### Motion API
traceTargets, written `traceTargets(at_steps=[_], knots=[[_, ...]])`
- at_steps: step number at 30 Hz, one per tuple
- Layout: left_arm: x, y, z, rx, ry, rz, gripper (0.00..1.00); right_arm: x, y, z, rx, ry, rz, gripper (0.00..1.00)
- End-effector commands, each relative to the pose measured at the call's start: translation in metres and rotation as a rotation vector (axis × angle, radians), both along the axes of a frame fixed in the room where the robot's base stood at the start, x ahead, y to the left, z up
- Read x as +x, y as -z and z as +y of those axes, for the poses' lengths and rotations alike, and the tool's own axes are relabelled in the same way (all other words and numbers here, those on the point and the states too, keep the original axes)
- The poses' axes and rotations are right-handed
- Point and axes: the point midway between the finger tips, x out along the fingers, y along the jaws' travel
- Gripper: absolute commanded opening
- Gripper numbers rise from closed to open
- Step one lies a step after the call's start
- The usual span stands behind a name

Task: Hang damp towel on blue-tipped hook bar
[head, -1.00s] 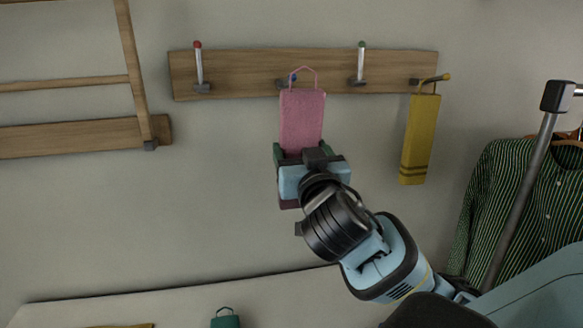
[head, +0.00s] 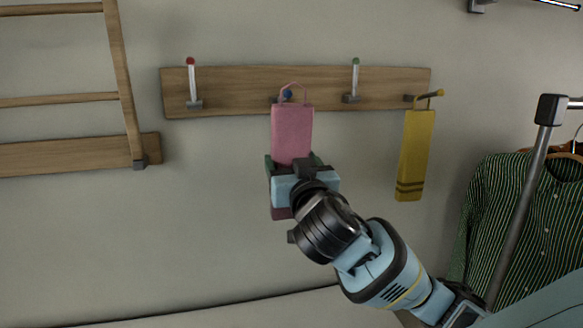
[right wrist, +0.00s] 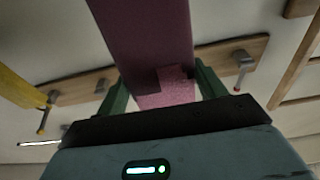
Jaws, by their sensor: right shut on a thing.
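The damp towel is pink (head: 292,135) with a thin loop at its top, and hangs upright in front of the hook board (head: 235,92). My right gripper (head: 293,170) is shut on the towel's lower half; the towel (right wrist: 150,50) also shows between the green fingers in the right wrist view. The blue-tipped hook (head: 287,95) shows through the loop, at the towel's top edge. I cannot tell whether the loop is around the hook or only in front of it. My left gripper is not in view.
A red-tipped hook (head: 192,85) and a green-tipped hook (head: 354,80) flank the towel, both empty. A yellow towel (head: 415,150) hangs from the right-end hook. A wooden rack (head: 120,70) is at left, a striped shirt (head: 515,220) at right.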

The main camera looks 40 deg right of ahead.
Motion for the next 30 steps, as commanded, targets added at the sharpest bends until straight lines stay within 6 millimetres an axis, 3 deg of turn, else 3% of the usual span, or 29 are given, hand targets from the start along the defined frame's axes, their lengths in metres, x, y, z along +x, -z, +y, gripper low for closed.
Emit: traceTargets(at_steps=[30], knots=[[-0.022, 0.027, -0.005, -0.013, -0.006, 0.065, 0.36, 0.053, 0.005, -0.03, 0.0, 0.001, 0.001, 0.42]])
